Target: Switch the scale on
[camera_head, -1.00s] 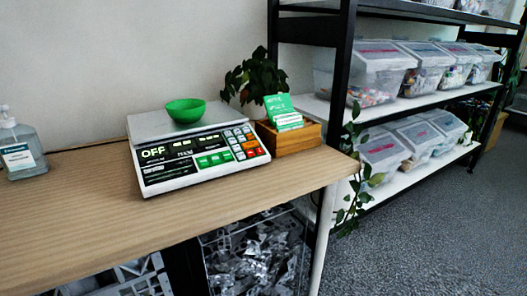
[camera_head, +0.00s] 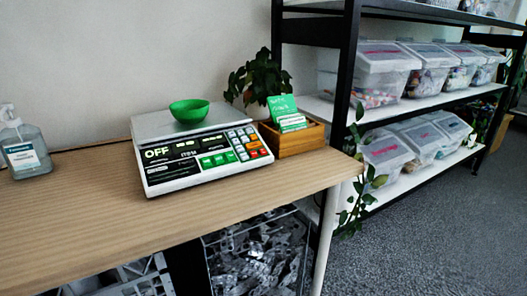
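The scale (camera_head: 160,178) stands on the wooden table near its right end. It has a light flat weighing plate, and its dark front panel reads OFF at the left. Green keys sit at the lower middle of the panel, and a keypad of white, blue-grey and orange-red keys is at the right. A green bowl (camera_head: 189,111) rests on the scale's plate. Neither of my grippers shows in the head view.
The wooden table (camera_head: 70,218) is clear in front of the scale. A pump bottle (camera_head: 24,150) stands at the left. A wooden box (camera_head: 298,140) with green cards (camera_head: 287,112) and a plant (camera_head: 257,78) are right of the scale. Shelves (camera_head: 345,60) with clear bins stand at the right.

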